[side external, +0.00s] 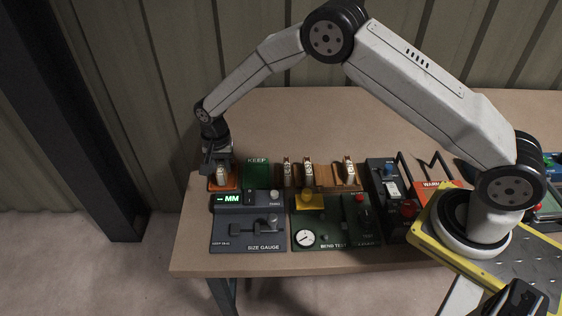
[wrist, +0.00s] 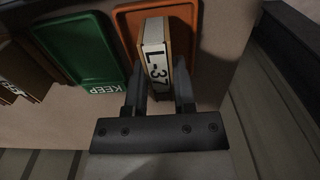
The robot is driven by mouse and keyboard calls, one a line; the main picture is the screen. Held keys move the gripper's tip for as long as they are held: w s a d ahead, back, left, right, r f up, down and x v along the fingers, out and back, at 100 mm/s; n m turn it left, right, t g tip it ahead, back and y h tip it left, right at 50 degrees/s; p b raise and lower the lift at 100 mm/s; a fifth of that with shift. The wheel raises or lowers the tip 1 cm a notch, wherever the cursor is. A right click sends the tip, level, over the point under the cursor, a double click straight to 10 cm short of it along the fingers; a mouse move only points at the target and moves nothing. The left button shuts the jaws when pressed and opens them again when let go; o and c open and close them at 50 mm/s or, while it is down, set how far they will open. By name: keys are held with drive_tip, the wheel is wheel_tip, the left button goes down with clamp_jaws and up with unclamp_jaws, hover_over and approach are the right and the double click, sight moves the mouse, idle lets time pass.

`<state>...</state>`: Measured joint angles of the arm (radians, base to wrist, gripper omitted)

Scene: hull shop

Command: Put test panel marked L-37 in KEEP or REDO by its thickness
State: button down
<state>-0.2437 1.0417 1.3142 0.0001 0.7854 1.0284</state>
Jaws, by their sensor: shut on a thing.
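The test panel marked L-37 (wrist: 155,62) is a thin piece with a white label, standing on edge between my fingers in the wrist view. My gripper (wrist: 159,88) is shut on it. The panel is over the orange tray (wrist: 185,25); I cannot tell whether it touches the tray floor. In the side external view my gripper (side external: 220,172) is at the orange tray (side external: 212,187), with the panel (side external: 221,176) low in it. The green KEEP tray (side external: 256,175) is just right of the orange one and looks empty. The orange tray's lettering is hidden.
The size gauge (side external: 247,232) stands in front of the trays, its display reading "- MM". The bend test unit (side external: 335,228) is right of it. Several other labelled panels stand in a wooden rack (side external: 325,178) behind. A black switch box (side external: 388,190) stands further right.

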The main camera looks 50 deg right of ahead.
drive_tip(key=shift+f, duration=0.5)
idle(0.5)
drive_tip(key=shift+c, duration=1.8)
unclamp_jaws()
drive_tip(key=shift+r, duration=3.9)
